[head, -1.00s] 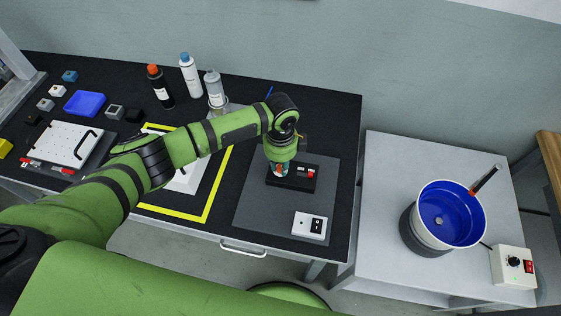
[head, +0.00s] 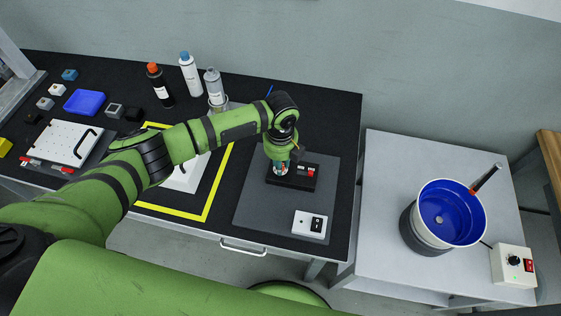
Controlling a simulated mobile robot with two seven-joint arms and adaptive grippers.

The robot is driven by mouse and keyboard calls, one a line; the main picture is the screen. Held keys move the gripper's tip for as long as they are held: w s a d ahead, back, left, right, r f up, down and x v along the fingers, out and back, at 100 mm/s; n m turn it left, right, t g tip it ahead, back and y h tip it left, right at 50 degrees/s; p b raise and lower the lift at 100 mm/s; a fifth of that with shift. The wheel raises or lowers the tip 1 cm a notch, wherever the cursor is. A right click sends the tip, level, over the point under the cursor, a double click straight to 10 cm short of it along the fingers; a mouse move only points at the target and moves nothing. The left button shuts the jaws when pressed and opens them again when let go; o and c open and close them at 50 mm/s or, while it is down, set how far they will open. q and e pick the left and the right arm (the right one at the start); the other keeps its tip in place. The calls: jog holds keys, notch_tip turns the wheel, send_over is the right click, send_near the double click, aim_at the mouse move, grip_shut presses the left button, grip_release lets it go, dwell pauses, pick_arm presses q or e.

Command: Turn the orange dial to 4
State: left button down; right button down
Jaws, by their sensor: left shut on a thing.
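My left arm reaches across the black table, and its gripper (head: 280,170) points down onto a black control box (head: 300,182) on a grey mat. The gripper is shut on the dial at the left end of this box. The fingers and wrist hide the dial, so its colour, pointer and numbers cannot be read. A red switch (head: 307,171) shows on the box to the right of the fingers. My right gripper is not in view.
A white switch box (head: 309,224) lies in front on the grey mat (head: 262,215). Bottles (head: 190,76) stand behind my arm. On the side table, right, are a blue-lined pot (head: 452,213) and a white box with a black knob (head: 513,265).

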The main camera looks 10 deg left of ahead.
pick_arm(q)
jog(key=shift+s+f, duration=0.1)
dwell(0.4)
jog(key=c, duration=1.1)
grip_release()
jog(key=shift+r, duration=0.35)
notch_tip(320, 180, up, 11)
jog(key=shift+r, duration=0.2)
